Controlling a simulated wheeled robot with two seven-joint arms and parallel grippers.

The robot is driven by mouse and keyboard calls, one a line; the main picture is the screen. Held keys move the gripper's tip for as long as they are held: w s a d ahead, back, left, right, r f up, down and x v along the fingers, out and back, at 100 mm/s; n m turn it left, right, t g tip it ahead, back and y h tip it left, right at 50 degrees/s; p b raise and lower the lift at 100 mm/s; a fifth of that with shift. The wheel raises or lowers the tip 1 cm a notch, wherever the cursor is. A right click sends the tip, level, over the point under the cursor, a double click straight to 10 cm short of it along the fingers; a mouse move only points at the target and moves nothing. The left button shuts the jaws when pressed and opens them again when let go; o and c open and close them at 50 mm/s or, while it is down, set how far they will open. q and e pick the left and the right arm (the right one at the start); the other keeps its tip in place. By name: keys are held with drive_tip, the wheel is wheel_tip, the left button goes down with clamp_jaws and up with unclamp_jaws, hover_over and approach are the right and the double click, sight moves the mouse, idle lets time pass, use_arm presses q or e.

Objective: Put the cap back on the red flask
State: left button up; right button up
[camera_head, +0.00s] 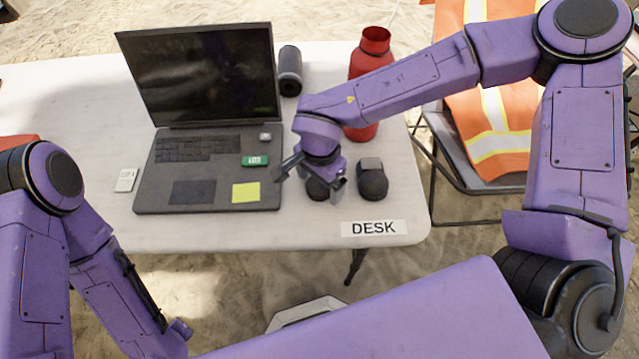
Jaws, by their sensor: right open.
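The red flask (362,133) stands upright at the back right of the desk, partly hidden behind my right forearm. Its top opening (376,40) shows bare, without a cap. A small dark round object (317,190), which looks like the cap, rests on the desk right of the laptop. My right gripper (312,179) points down just over this object with its fingers spread to either side. I cannot tell whether the fingers touch it. My left arm hangs at the lower left, off the desk, and its fingers are not visible.
An open laptop (150,194) with a yellow note fills the desk's middle. A dark mouse-like object (373,184) sits close right of my right gripper. A black cylinder (290,72) stands behind. A chair with an orange vest (497,110) is at the right.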

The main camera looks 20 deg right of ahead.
sight(319, 184)
drive_tip(key=c, duration=1.1)
drive_tip(key=shift+r, duration=0.1)
drive_tip(key=shift+r, duration=0.2)
wheel_tip(319, 184, up, 2)
drive_tip(key=shift+w+r, duration=0.1)
drive_tip(key=shift+r, duration=0.1)
drive_tip(key=s+a+r, duration=0.8)
drive_tip(key=s+r, duration=0.2)
drive_tip(key=s, duration=0.1)
drive_tip(key=shift+s, duration=0.3)
